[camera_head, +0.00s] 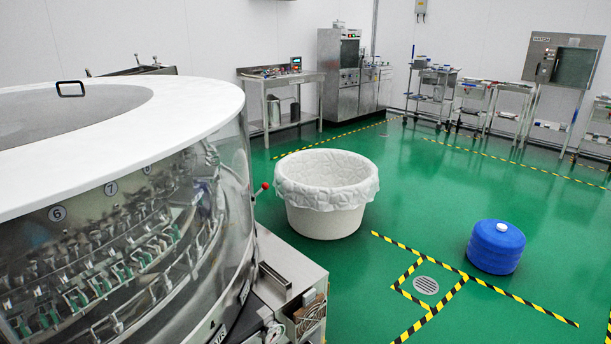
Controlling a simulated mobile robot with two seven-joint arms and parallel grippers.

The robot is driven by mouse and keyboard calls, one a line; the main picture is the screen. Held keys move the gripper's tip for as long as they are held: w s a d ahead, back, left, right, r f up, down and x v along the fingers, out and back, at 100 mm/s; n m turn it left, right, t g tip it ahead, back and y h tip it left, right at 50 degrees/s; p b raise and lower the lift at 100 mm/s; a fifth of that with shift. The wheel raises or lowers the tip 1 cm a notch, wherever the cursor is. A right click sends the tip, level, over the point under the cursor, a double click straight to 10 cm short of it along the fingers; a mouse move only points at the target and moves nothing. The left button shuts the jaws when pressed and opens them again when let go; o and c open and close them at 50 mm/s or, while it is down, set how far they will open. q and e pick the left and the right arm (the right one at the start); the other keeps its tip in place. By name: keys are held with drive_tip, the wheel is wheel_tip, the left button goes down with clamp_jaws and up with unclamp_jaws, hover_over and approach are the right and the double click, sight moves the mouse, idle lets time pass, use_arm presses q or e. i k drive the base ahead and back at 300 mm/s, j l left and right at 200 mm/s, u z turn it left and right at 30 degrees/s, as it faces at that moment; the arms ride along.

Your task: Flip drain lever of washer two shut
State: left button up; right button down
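A large round washer (195,103) with a white top rim and a clear side wall fills the left of the head view. Through its wall I see racks of small holders and round labels 6, 7 and 8. A thin lever with a red ball knob (264,186) sticks out beside its right side, pointing up and to the right. Its lower end meets the washer's edge, and I cannot tell whether it is a drain lever or which washer this is. Neither of my grippers is in view.
A steel box unit (290,262) adjoins the washer at the lower right. A white lined tub (326,222) stands on the green floor (420,190) near the lever. A blue drum (495,247) stands farther right, by a floor drain (426,285). Open floor lies between them.

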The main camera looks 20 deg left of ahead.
sight(265, 186)
drive_tip(key=i+l+z, duration=0.5)
drive_tip(key=i+z, duration=0.25)
drive_tip(key=i+l+z, duration=0.15)
drive_tip(key=i, duration=0.95)
drive_tip(key=i+u, duration=0.3)
drive_tip(key=i, duration=0.2)
drive_tip(key=i+u, duration=0.35)
drive_tip(key=i, duration=0.2)
drive_tip(key=i+u, duration=0.45)
drive_tip(key=i+l+u, duration=0.1)
drive_tip(key=i+u, duration=0.55)
drive_tip(key=u, duration=0.15)
drive_tip(key=i+j+u, duration=0.1)
drive_tip(key=u, duration=0.3)
drive_tip(key=i+l+u, duration=0.1)
drive_tip(key=i+u, duration=0.4)
drive_tip(key=u, duration=0.25)
drive_tip(key=i+j+u, duration=0.1)
drive_tip(key=u, duration=0.3)
drive_tip(key=i+u, duration=0.2)
drive_tip(key=u, duration=0.2)
drive_tip(key=i+l+u, duration=0.1)
drive_tip(key=i+u, duration=0.3)
drive_tip(key=i+l+u, duration=0.15)
drive_tip(key=u, duration=0.2)
